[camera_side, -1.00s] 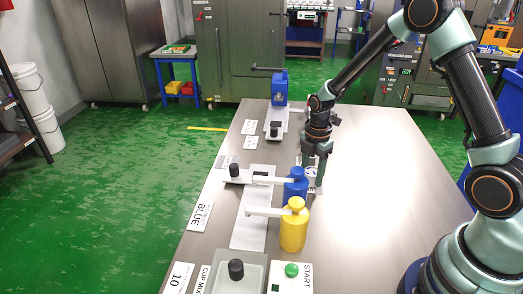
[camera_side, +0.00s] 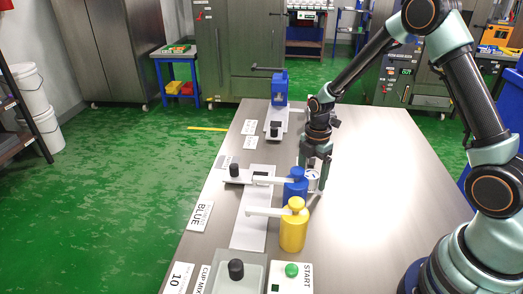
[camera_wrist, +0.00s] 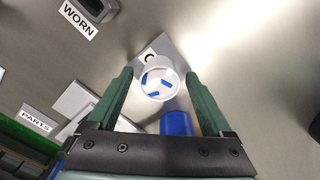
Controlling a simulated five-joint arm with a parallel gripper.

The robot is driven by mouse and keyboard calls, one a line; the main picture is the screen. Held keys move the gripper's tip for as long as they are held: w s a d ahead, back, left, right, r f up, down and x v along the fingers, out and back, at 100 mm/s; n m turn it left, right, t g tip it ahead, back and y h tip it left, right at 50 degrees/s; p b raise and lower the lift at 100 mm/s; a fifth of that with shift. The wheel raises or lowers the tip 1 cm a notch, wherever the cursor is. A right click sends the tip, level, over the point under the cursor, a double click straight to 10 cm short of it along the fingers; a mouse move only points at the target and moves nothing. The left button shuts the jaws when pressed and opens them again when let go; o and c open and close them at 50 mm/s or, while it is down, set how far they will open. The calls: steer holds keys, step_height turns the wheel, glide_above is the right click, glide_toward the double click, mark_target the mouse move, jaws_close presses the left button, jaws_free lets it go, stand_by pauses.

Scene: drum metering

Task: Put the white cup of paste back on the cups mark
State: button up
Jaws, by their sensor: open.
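The white cup (camera_wrist: 158,84) shows from above in the wrist view, with blue strips of paste inside. It appears over a grey plate (camera_wrist: 176,52) with a dark letter "C" beside the cup; any further lettering is hidden. My gripper (camera_wrist: 159,90) is open, with one green finger on each side of the cup and a visible gap to both. In the side view the cup (camera_side: 312,178) is partly hidden between the fingers of my gripper (camera_side: 313,184), low near the table, behind the blue bottle. I cannot tell whether the cup touches the surface.
A blue bottle (camera_side: 296,188) and a yellow bottle (camera_side: 294,226) stand close in front, with white levers on their left. A blue device (camera_side: 279,88) stands at the far end. The table's right side (camera_side: 375,190) is clear.

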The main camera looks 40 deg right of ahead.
step_height(320, 180, up, 12)
step_height(320, 180, up, 8)
steer(key=m+t, duration=0.2)
steer(key=m, duration=0.5)
glide_above(312, 174)
steer(key=s+a, duration=0.3)
steer(key=s, duration=0.2)
steer(key=s+a+r+m+t, duration=0.2)
steer(key=s+r+m+t, duration=0.1)
steer(key=s+m, duration=0.5)
steer(key=shift+a+r+m+t, duration=0.2)
steer(key=shift+r+m+t, duration=0.15)
steer(key=shift+m, duration=1.15)
steer(key=shift+r, duration=0.1)
